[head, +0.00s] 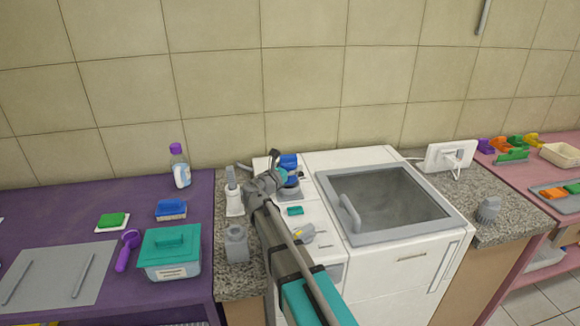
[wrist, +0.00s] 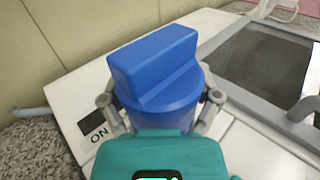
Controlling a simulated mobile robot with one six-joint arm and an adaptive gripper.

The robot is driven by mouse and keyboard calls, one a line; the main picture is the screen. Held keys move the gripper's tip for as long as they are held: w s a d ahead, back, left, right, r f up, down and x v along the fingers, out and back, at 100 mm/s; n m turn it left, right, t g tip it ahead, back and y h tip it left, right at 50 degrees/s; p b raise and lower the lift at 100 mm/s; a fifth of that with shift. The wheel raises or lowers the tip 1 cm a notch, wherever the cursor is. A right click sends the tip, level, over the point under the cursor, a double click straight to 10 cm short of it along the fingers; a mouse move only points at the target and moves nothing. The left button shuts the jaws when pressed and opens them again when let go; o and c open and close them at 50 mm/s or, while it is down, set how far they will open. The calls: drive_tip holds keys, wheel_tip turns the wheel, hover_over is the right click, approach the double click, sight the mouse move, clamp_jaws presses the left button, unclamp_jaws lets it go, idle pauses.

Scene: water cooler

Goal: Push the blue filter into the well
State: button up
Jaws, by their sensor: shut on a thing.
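The blue filter (wrist: 154,75) fills the middle of the wrist view. It is a blue cylinder with a raised bar-shaped grip on top. My gripper (wrist: 160,104) has a finger on each side of its body and is shut on it. In the head view the blue filter (head: 289,161) shows at the end of my arm, over the left part of the white cooler (head: 325,225). The well is hidden below the filter and gripper, so I cannot tell how far in the filter sits.
An ON label (wrist: 98,132) lies left of the filter on the cooler top. A lidded bin with a grey handle (head: 385,200) is at the right. A white bottle (head: 234,202) and a grey holder (head: 236,243) stand close on the left counter. The tiled wall (head: 300,80) is behind.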

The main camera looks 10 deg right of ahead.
sight(290, 155)
drive_tip(key=shift+f+b, duration=2.45)
drive_tip(key=shift+f, duration=0.1)
drive_tip(key=o, duration=1)
drive_tip(key=shift+c, duration=0.2)
wheel_tip(290, 155, up, 10)
drive_tip(key=p, duration=1)
drive_tip(key=shift+s, duration=0.15)
idle(0.7)
